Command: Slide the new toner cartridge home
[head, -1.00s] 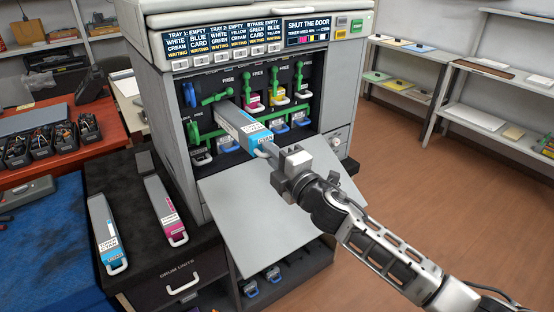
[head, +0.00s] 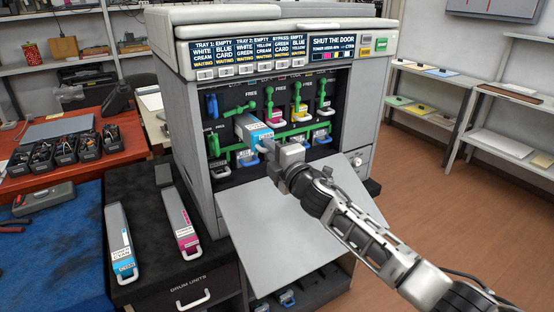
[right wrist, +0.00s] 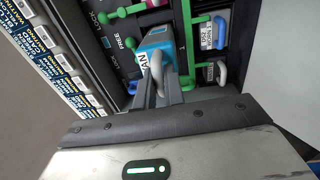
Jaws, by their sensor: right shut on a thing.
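The cyan toner cartridge (head: 255,131), a grey box with a cyan front, is partly inside its slot in the open printer (head: 185,120); its front end sticks out. My right gripper (head: 269,148) is shut on the pale handle at that front end. The right wrist view shows the two fingers (right wrist: 160,92) around the handle, with the cyan face (right wrist: 153,44) just beyond and "AN" readable on the label. The back of the cartridge is hidden in the slot. A green lever (head: 240,109) is beside the slot. My left gripper is not in view.
The lowered grey door (head: 275,215) lies below the slots. Magenta (head: 273,115) and yellow (head: 299,112) cartridges sit to the right, with green levers. Another cyan cartridge (head: 119,240) and a magenta one (head: 181,217) lie on the black drum-unit cabinet (head: 150,235).

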